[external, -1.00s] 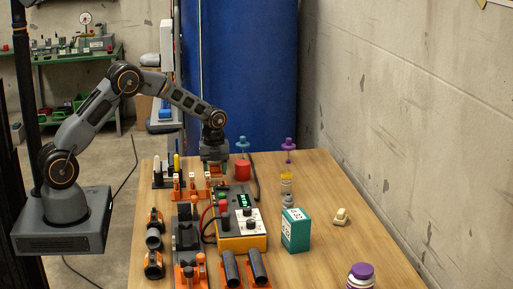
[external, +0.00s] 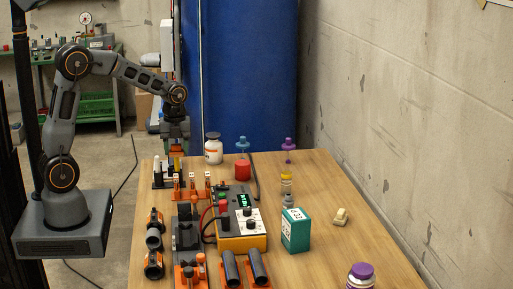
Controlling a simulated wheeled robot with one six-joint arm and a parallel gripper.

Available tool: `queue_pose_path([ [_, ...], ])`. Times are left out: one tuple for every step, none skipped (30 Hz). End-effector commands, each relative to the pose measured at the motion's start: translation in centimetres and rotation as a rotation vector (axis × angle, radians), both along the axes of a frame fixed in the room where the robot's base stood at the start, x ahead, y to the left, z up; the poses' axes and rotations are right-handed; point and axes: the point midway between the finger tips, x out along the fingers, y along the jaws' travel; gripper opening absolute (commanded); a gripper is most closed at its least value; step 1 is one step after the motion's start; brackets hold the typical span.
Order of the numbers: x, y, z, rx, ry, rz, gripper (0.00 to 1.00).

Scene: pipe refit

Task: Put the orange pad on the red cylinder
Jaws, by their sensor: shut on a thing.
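The red cylinder (external: 242,170) stands on the table right of the rack, with nothing seen on its top. My gripper (external: 177,154) points straight down over the small rack of markers at the table's back left. It is shut on what looks like the yellow marker (external: 177,163), the thing right under its fingertips, though the jaws are small here. My gripper is left of the red cylinder and a little higher. I cannot make out an orange pad for sure; orange parts show on several fixtures.
A white bottle (external: 213,152) and blue (external: 243,145) and purple (external: 288,147) pieces stand behind the cylinder. A yellow meter (external: 242,242) and a teal box (external: 296,231) stand in front.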

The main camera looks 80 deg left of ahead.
Motion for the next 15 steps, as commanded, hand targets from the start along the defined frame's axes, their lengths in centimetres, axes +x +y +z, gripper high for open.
queue_pose_path([
  [0.1, -0.2, 0.3, -0.004, 0.009, -0.006, 0.3],
  [0.6, -0.1, 0.5, -0.004, 0.009, -0.009, 0.3],
  [1.4, 0.0, 1.0, -0.003, 0.007, -0.014, 0.3],
  [2.1, 0.2, 1.4, -0.002, 0.006, -0.017, 0.3],
  [2.8, 0.3, 1.7, -0.002, 0.005, -0.019, 0.3],
  [3.7, 0.5, 2.2, -0.001, 0.003, -0.02, 0.3],
  [4.4, 0.6, 2.7, 0.0, 0.002, -0.021, 0.3],
  [5.0, 0.8, 3.0, 0.0, 0.001, -0.021, 0.3],
  [5.8, 1.0, 3.5, 0.001, -0.002, -0.021, 0.3],
  [6.3, 1.1, 3.9, 0.002, -0.003, -0.02, 0.3],
  [6.8, 1.2, 4.2, 0.003, -0.006, -0.019, 0.3],
  [7.4, 1.4, 4.7, 0.004, -0.008, -0.018, 0.3],
  [7.8, 1.5, 5.0, 0.004, -0.009, -0.016, 0.3],
  [8.1, 1.6, 5.3, 0.005, -0.012, -0.014, 0.3],
  [8.5, 1.7, 5.6, 0.006, -0.014, -0.011, 0.3],
])
